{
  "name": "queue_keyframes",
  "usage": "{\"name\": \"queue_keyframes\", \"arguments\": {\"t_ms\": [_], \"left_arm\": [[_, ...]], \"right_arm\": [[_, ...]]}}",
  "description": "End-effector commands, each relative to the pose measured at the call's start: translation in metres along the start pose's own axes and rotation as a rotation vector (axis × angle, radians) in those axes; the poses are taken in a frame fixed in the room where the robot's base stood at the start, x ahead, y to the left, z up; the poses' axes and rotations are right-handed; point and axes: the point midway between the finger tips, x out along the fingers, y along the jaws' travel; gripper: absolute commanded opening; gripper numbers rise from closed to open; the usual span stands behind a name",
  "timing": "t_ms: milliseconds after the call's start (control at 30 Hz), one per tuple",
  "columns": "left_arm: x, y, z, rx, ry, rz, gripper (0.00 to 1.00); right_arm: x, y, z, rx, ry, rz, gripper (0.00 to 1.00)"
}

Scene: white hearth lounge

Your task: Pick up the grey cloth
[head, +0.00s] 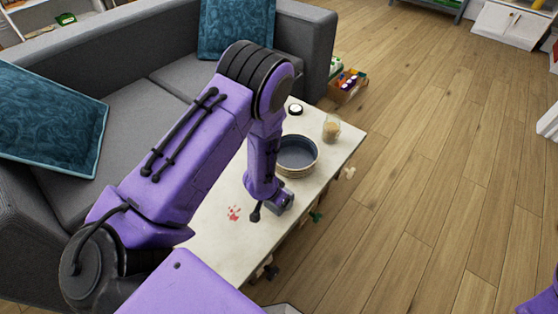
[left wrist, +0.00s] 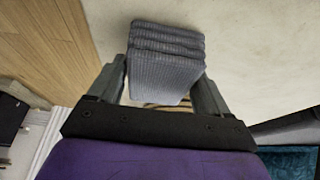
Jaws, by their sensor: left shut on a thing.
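The grey cloth (left wrist: 165,62) is a folded, ribbed stack in the left wrist view, between the two fingers of my left gripper (left wrist: 165,90). The gripper is shut on it. The pale table top shows around the cloth; I cannot tell whether the cloth touches it. In the head view my left gripper (head: 283,203) points down over the pale low table (head: 215,240), and my own arm hides the cloth there. My right gripper is not in view.
On the table are a round dark-lined basin (head: 297,155), a tan jar (head: 331,128), a small black-and-white round item (head: 295,109) and a red stain (head: 234,212). A grey sofa (head: 140,110) stands behind. A box of bottles (head: 347,85) sits on the floor.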

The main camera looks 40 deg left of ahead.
Motion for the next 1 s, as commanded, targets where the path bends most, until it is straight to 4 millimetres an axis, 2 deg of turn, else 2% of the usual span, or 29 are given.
{"name": "queue_keyframes", "arguments": {"t_ms": [167,367,400,533,600,800,1000], "left_arm": [[-0.03,0.0,-0.014,-0.002,0.005,0.0,0.44],[-0.098,0.011,0.007,0.0,0.001,-0.001,0.44],[-0.11,0.014,0.014,0.0,0.001,-0.001,0.44],[-0.138,0.025,0.046,0.001,-0.002,-0.001,0.44],[-0.16,0.029,0.055,0.001,-0.008,0.0,0.44],[-0.17,0.034,0.072,0.001,-0.004,0.0,0.44],[-0.169,0.035,0.077,0.0,0.001,-0.001,0.44]], "right_arm": [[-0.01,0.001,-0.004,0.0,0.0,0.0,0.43],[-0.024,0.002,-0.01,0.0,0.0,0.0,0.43],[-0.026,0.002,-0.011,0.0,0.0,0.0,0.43],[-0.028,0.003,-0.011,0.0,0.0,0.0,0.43],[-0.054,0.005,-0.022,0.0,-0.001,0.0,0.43],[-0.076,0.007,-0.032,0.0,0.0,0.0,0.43],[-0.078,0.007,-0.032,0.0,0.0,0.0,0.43]]}}
